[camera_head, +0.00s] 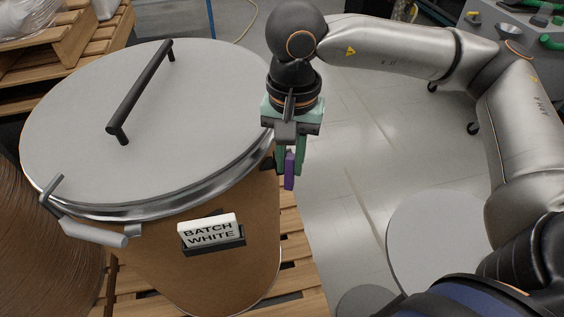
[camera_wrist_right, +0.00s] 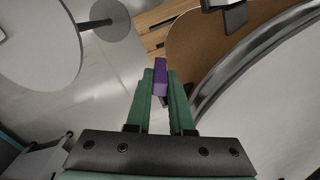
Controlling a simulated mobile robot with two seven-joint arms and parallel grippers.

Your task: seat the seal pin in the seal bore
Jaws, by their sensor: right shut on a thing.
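My right gripper (camera_head: 290,160) is beside the right side of the drum (camera_head: 240,265), with its green fingers pointing down. It is shut on a purple seal pin (camera_head: 289,170), whose lower end sticks out below the fingertips. The pin (camera_wrist_right: 160,70) also shows between the green fingers (camera_wrist_right: 162,92) in the right wrist view. The drum's grey lid (camera_head: 150,120) carries a dark bar handle. A metal clamp lever (camera_head: 92,235) sits at the rim's front left. I cannot make out the seal bore in either view. My left gripper is not in view.
A label reading BATCH WHITE (camera_head: 208,232) sits in a dark holder on the drum's front. The drum stands on a wooden pallet (camera_head: 300,270). Another brown drum (camera_head: 40,245) is at the left. Open tiled floor (camera_head: 350,150) lies to the right.

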